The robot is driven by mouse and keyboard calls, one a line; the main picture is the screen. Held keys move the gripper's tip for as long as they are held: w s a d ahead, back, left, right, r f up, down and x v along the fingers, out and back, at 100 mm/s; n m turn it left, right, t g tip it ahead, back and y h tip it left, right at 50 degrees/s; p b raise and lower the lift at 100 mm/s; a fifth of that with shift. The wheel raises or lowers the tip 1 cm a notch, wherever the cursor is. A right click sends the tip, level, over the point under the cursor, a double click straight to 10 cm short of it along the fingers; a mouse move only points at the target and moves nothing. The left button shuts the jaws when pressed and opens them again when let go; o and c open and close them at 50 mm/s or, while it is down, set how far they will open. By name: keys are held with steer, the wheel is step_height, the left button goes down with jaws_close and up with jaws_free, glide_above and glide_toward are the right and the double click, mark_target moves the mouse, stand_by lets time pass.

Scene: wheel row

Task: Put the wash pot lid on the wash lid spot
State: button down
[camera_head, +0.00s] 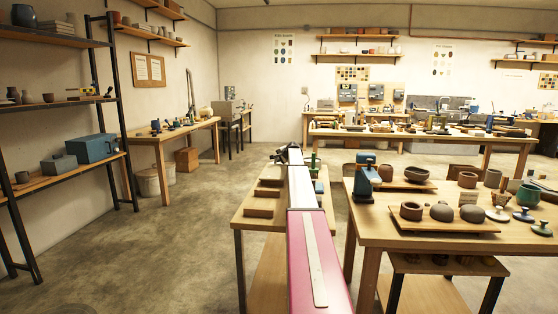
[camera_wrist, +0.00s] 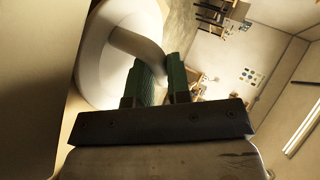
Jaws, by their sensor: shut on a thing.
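In the wrist view, a pale, round lid (camera_wrist: 96,62) with a thick curved handle fills the upper left, tilted in that picture. It appears to be the wash pot lid. My gripper (camera_wrist: 163,72) has green fingers, which are shut on the lid's handle. The far part of the lid runs out of the picture. In the head view, my arm reaches forward over the narrow middle table, and its own links hide the gripper and the lid. I cannot make out the wash lid spot in either view.
The middle table (camera_head: 262,224) carries wooden blocks (camera_head: 264,207). The right table (camera_head: 400,237) holds bowls, pots, stones and several small lids (camera_head: 523,215). A shelf rack (camera_head: 62,176) stands at the left. The floor (camera_head: 180,235) between rack and middle table is clear.

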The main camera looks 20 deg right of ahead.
steer(key=c, duration=1.1)
jaws_free()
steer(key=shift+f, duration=0.1)
steer(key=shift+s+r, duration=0.15)
steer(key=shift+r, duration=0.1)
steer(key=v, duration=1.1)
steer(key=shift+s+r, duration=0.15)
steer(key=shift+s, duration=0.1)
